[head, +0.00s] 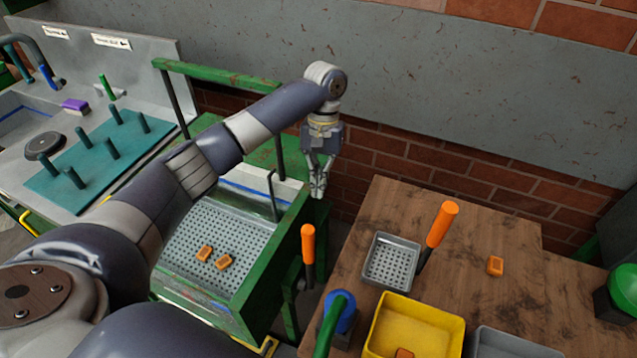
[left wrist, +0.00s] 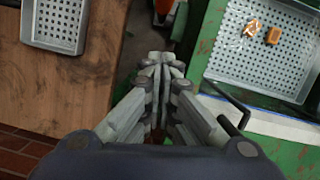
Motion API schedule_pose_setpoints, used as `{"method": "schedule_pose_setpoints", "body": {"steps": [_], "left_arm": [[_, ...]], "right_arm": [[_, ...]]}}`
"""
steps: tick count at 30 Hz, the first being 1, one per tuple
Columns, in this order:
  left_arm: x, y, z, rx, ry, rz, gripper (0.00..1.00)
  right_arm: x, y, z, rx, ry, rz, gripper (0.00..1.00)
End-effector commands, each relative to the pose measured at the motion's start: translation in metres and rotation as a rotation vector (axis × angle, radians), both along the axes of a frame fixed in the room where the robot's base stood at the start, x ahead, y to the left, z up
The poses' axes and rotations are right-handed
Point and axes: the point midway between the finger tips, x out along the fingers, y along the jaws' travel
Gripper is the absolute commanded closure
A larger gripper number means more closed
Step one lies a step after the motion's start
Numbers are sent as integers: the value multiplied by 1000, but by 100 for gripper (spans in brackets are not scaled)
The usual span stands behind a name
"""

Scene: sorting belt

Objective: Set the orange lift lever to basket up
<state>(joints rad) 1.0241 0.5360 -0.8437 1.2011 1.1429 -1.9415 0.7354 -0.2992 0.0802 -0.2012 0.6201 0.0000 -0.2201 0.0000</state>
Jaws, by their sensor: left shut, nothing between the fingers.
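An orange-handled lever (head: 307,245) stands upright at the right side of the green-framed washer (head: 285,235). A small orange part (left wrist: 163,8) shows at the top edge of the left wrist view, cut off by the frame. My left gripper (head: 319,190) points down above the washer's back right corner. It is behind the lever in the head view, apart from it, with its fingers together and empty. In the left wrist view its fingertips (left wrist: 160,60) are over the gap between the washer and the wooden table. My right gripper is out of view.
A perforated basket (head: 205,215) in the washer holds orange blocks (head: 205,252). The wooden table (head: 480,240) carries a grey tray (head: 375,280), another orange handle (head: 442,224) beside it, and a yellow bin (head: 455,325).

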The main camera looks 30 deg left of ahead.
Motion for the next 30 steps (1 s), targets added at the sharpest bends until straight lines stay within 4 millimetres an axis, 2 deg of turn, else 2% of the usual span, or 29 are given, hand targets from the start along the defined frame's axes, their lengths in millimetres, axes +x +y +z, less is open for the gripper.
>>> {"method": "schedule_pose_setpoints", "body": {"steps": [3,9,18,30], "left_arm": [[-8,-1,-24,2,5,0,100],[-18,-4,-67,1,3,-1,100],[-49,-12,-65,0,0,-2,100],[-55,-14,-67,0,-1,-1,100]], "right_arm": [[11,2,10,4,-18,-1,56],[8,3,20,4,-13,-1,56],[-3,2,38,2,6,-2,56],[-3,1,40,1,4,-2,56]]}}
